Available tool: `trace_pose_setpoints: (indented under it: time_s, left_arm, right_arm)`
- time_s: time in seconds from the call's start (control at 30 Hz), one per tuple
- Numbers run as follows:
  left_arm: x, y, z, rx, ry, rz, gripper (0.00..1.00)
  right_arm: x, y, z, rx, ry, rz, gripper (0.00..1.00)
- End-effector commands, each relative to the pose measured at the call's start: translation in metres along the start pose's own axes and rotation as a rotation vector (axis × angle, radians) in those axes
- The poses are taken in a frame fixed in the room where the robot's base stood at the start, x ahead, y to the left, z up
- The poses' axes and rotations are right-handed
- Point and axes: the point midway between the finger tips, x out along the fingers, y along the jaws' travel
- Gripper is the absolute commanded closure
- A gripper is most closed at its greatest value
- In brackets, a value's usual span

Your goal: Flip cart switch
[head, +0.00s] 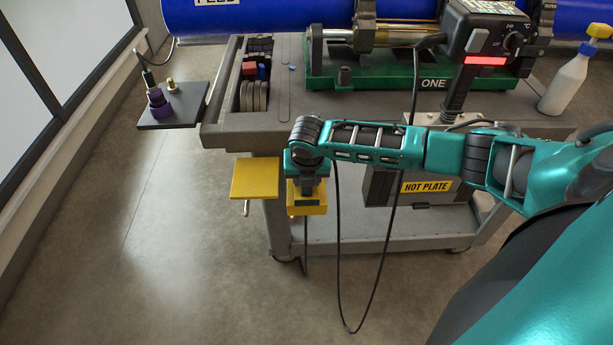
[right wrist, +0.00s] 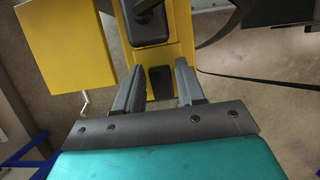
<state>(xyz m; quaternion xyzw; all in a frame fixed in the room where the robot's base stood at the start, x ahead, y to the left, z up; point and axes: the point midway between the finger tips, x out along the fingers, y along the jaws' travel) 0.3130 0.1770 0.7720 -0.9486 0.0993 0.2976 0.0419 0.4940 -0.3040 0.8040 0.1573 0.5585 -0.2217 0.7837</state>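The cart switch is a yellow box (head: 307,208) low on the near side of the cart, with a yellow plate (head: 254,178) to its left. In the right wrist view the box (right wrist: 181,48) has a dark block (right wrist: 148,24) and a smaller black rocker-like piece (right wrist: 160,81) on its face. My right gripper (right wrist: 160,85) is open in front of the box. Its two fingers stand apart on either side of the small black piece, with nothing held. Contact cannot be told. In the head view my wrist hides part of the box. My left gripper is out of view.
The grey cart (head: 290,140) carries a green machine base (head: 375,90) and a blue pipe (head: 260,18). A black cable (head: 340,270) hangs near my right arm. The floor at left is clear.

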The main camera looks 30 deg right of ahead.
Motion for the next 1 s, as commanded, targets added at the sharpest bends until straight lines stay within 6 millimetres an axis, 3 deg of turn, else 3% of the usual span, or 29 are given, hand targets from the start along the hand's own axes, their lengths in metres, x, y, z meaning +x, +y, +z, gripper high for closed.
trace_pose_setpoints:
  time_s: [0.13,0.47,0.67,1.0]
  left_arm:
    - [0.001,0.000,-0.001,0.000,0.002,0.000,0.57]
    - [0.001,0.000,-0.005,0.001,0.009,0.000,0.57]
    - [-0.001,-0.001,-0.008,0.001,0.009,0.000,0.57]
    - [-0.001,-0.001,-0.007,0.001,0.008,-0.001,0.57]
  right_arm:
    - [0.000,0.000,-0.001,0.000,0.002,0.000,0.47]
    - [-0.006,0.001,0.000,-0.001,0.002,0.002,0.47]
    - [-0.036,0.001,0.000,-0.001,0.001,0.004,0.47]
    - [-0.105,0.000,0.000,-0.001,-0.001,0.003,0.47]
